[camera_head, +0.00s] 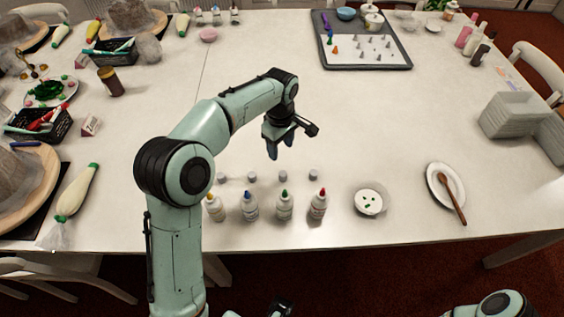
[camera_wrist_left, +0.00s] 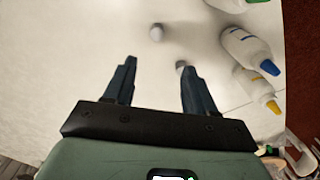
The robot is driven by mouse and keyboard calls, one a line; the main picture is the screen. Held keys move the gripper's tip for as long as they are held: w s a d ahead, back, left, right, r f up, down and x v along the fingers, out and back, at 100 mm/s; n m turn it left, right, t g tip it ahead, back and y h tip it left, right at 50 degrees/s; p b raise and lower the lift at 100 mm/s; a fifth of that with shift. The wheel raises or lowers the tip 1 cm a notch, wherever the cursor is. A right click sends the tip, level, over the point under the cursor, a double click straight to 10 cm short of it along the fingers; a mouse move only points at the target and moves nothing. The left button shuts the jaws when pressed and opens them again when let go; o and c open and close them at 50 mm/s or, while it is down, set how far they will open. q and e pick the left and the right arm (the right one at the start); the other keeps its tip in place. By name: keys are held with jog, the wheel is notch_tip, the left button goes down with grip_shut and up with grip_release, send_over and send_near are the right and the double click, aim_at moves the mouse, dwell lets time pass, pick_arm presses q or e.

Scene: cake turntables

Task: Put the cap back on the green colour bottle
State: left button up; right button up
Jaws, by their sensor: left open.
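The green colour bottle (camera_head: 284,205), white with a green tip, stands upright in a row near the table's front edge, between the blue-tipped bottle (camera_head: 250,206) and the red-tipped bottle (camera_head: 318,205). Small grey caps lie behind the row, one (camera_head: 283,176) directly behind the green bottle. My left gripper (camera_head: 280,148) is open and empty above the table, beyond the caps, fingers pointing down. In the left wrist view, one cap (camera_wrist_left: 156,33) shows beyond the gap between the fingers (camera_wrist_left: 160,88); another (camera_wrist_left: 181,66) is partly hidden by the right finger. My right gripper is not seen.
The yellow-tipped bottle (camera_head: 215,207) ends the row at left. A small white bowl (camera_head: 369,201) and a plate with a wooden spoon (camera_head: 431,176) stand to the right. A dark tray of nozzles (camera_head: 403,62) is far back. The table's middle is clear.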

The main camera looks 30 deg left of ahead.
pick_arm(q)
jog(key=shift+w+a, duration=0.2)
jog(key=shift+w, duration=0.1)
jog(key=shift+s+d, duration=0.1)
jog(key=b, duration=0.1)
send_over(283, 173)
jog(key=f, duration=0.8)
jog(key=shift+s+a, duration=0.15)
jog(key=shift+a, duration=0.15)
jog(key=shift+f, duration=0.1)
jog(key=f, duration=0.5)
jog(key=shift+d, duration=0.35)
grip_shut()
